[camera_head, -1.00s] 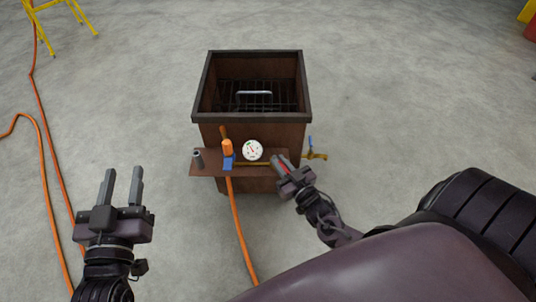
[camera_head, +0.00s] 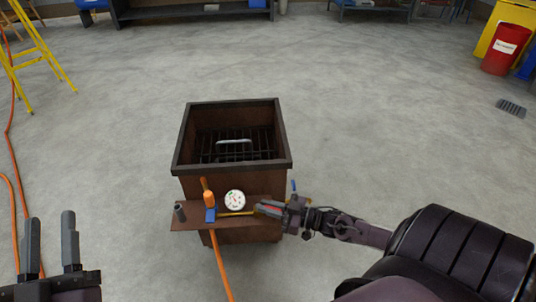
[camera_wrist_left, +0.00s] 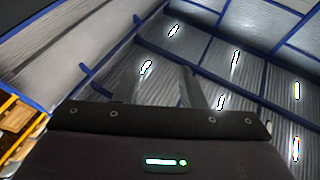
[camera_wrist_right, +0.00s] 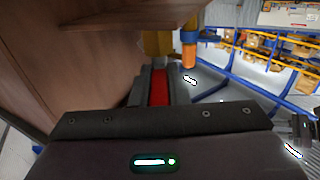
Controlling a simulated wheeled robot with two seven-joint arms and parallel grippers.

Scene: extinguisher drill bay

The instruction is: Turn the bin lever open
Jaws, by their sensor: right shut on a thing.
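The brown metal bin (camera_head: 236,180) stands on the floor with a dark grate inside. On its front shelf (camera_head: 188,217) a brass pipe (camera_head: 236,213) runs below a round white gauge (camera_head: 235,200). My right gripper (camera_head: 268,209) is shut on a red lever (camera_wrist_right: 159,88) at the pipe's right end. The lever lies roughly in line with the pipe. In the right wrist view red shows between the fingers with brass beyond. My left gripper (camera_head: 50,243) is open and empty, apart from the bin at lower left.
A blue handle (camera_head: 293,186) shows at the bin's right side, partly hidden by my right gripper. An orange hose (camera_head: 222,268) hangs from the shelf's blue and orange fitting (camera_head: 210,204). A yellow ladder (camera_head: 38,50) stands at left.

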